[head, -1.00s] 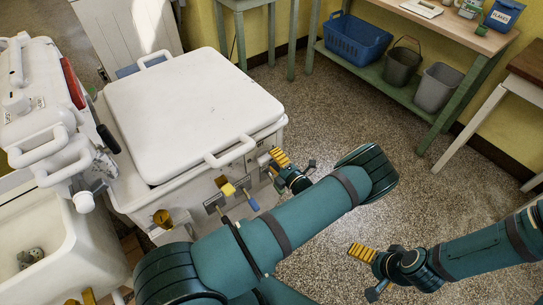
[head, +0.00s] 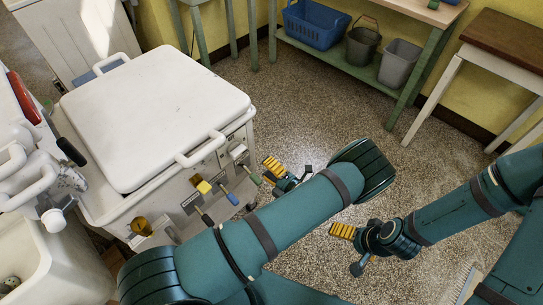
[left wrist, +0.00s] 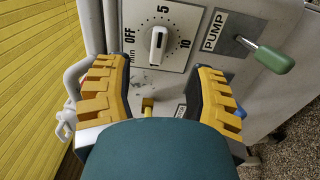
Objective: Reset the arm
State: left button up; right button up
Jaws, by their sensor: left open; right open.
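My left gripper (head: 275,170) is open and empty beside the front right corner of the white washer (head: 150,112). In the left wrist view its two yellow-padded fingers (left wrist: 158,80) stand apart in front of the washer's panel, with a timer dial (left wrist: 158,42) between them and a green-handled PUMP lever (left wrist: 266,56) to the right. Nothing is between the fingers, and I cannot tell the exact gap to the panel. My right gripper (head: 343,232) is over the speckled floor, open and empty, apart from the washer. My left arm crosses the front of the head view.
A wringer unit (head: 30,160) and white tub (head: 50,262) stand at the left. A green shelf (head: 340,68) holds a blue basket (head: 314,25) and two buckets. A brown-topped table (head: 505,45) stands at the right. The middle floor is clear.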

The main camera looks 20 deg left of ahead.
pick_arm(q)
jog(key=s+f+n+g+h, duration=0.4)
jog(key=s+n+g, duration=0.2)
jog(key=s+n, duration=0.25)
jog(key=s+f+n+g+h, duration=0.45)
jog(key=s+n, duration=0.25)
jog(key=s, duration=0.2)
jog(key=s+d+r+n+h, duration=0.3)
jog(key=d+n+h, duration=0.6)
jog(key=n, duration=0.3)
jog(key=w+d+r+n+t+h, duration=0.1)
jog(key=w+r+n+t+h, duration=0.2)
jog(key=n, duration=1.1)
notch_tip(320, 180, up, 3)
jog(key=w+t, duration=0.2)
jog(key=shift+w+r, duration=0.15)
jog(key=shift+w, duration=0.2)
jog(key=shift+w+r+n+t, duration=0.1)
jog(key=shift+n+t, duration=0.15)
jog(key=shift+n, duration=0.1)
jog(key=shift+c, duration=0.3)
